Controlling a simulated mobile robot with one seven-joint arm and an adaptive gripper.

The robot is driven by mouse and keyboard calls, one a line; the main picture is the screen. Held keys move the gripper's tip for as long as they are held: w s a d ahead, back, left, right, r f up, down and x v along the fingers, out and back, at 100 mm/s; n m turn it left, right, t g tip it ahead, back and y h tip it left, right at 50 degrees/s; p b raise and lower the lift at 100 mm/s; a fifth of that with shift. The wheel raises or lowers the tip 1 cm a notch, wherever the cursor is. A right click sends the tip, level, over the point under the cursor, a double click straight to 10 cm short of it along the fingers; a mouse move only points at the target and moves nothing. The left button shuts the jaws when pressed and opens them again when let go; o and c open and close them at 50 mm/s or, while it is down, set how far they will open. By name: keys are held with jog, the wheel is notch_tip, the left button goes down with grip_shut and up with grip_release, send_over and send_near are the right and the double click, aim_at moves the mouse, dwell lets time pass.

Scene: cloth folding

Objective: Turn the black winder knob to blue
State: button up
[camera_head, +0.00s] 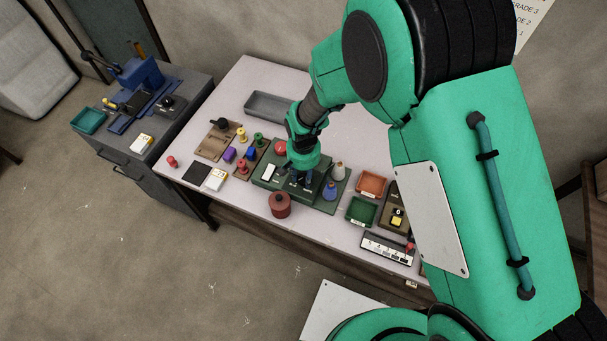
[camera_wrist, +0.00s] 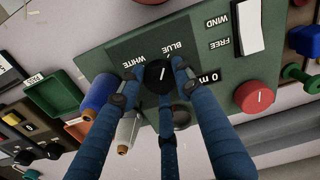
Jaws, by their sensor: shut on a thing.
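The black winder knob (camera_wrist: 158,76) sits on the green winder panel (camera_wrist: 110,62) in the wrist view, with a white line on its face. The line points up, between the printed words WHITE and BLUE; I cannot tell exactly which it meets. My gripper (camera_wrist: 160,85) has its blue fingers closed around the knob, one on each side and one below. In the head view my gripper (camera_head: 300,175) is down over the green winder box (camera_head: 264,178), and the knob is hidden there. A white WIND/FREE switch (camera_wrist: 249,27) and a red button (camera_wrist: 257,97) are on the same panel.
A blue spool (camera_wrist: 98,97) and a white spool (camera_wrist: 127,131) stand close beside my fingers. A red pot (camera_head: 280,205) stands in front of the box. Green (camera_head: 360,211) and orange (camera_head: 371,184) trays lie to the right. The back right tabletop is clear.

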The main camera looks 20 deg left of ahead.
aim_at(303, 178)
jog(key=shift+m, duration=0.6)
jog(key=o, duration=1.2)
jog(key=shift+c, duration=0.2)
jog(key=shift+r, duration=0.1)
notch_tip(303, 178, up, 12)
